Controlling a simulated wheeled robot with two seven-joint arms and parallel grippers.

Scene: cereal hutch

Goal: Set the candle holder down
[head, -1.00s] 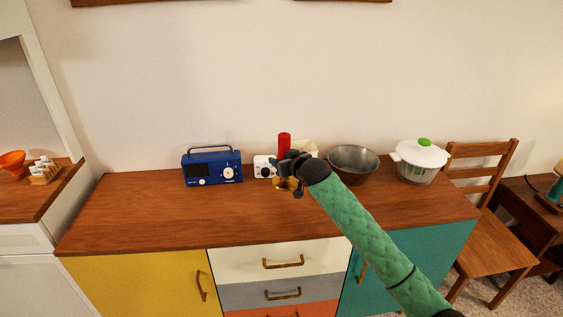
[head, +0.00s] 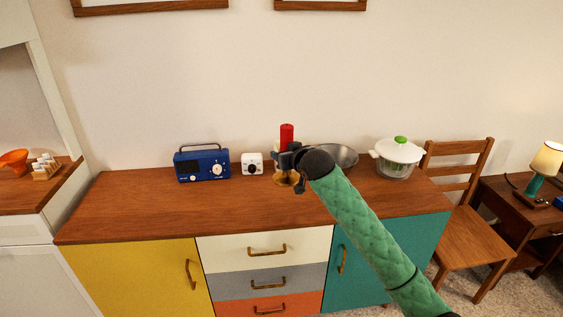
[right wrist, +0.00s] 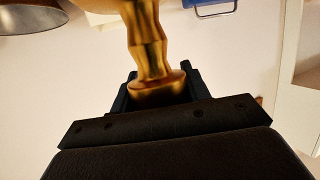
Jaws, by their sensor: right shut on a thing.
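The candle holder is a gold turned stand with a red candle (head: 287,136) in its top. Its round gold base (head: 285,180) shows below my right gripper (head: 290,161) in the head view, over the wooden sideboard top (head: 150,207). My right gripper is shut on the candle holder. In the right wrist view its gold stem (right wrist: 150,50) stands between the fingers (right wrist: 156,95). The holder looks about upright. I cannot tell whether its base touches the wood. My left gripper is not in view.
A blue radio (head: 202,163) and a small white clock-like box (head: 251,164) stand to the left. A dark metal bowl (head: 340,156) is close on the right, partly hidden by my arm. A white lidded pot (head: 398,157) stands beyond it. The sideboard's front left is clear.

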